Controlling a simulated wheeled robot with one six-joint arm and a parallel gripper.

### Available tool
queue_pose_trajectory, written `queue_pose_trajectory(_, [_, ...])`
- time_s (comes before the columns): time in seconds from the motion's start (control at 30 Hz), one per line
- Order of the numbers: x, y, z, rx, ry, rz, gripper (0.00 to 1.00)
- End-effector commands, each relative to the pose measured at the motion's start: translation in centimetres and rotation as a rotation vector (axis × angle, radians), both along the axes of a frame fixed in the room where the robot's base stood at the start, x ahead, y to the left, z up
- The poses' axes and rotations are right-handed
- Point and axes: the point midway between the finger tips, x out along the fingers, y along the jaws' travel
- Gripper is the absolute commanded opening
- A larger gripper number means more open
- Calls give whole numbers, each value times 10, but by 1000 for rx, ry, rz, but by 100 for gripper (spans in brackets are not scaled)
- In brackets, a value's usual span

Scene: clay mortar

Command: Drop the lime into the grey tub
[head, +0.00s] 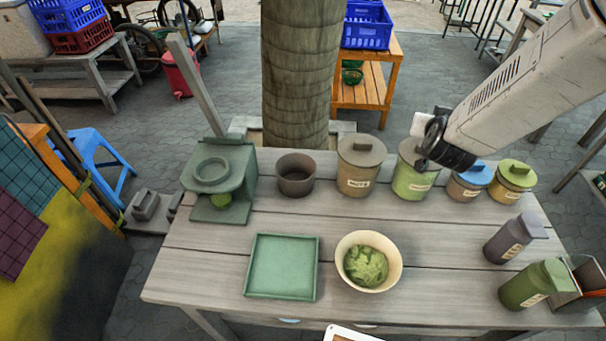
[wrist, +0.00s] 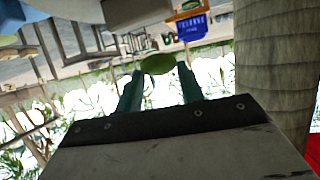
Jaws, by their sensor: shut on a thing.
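A green lime (wrist: 157,63) shows in the wrist view between the two teal fingertips of my gripper (wrist: 158,76), which is shut on it. In the head view my arm reaches in from the upper right, its end above the back right of the table; the fingers and lime cannot be made out there. An open, dark grey-brown tub (head: 295,178) stands at the back of the table, left of the lidded jars. The arm's end is to the right of this tub and apart from it. The tub's inside looks empty.
A lidded jar (head: 359,170) stands right of the tub, with several more beyond. A green stand (head: 219,165) with a round green thing is to its left. A green tray (head: 281,268) and a cream bowl (head: 395,270) lie in front. A thick trunk (head: 300,70) rises behind.

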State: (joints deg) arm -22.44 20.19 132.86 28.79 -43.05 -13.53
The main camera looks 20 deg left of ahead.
Motion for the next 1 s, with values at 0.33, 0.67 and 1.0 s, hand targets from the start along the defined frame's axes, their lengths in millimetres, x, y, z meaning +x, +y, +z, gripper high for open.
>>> queue_pose_trajectory(0.33, [-82, 191, 0, 0, 0, 404, 12])
queue_pose_trajectory(0.67, [-142, 268, -1, -2, 2, 594, 12])
queue_pose_trajectory(1.0, [-146, 272, -30, -6, 5, 605, 12])
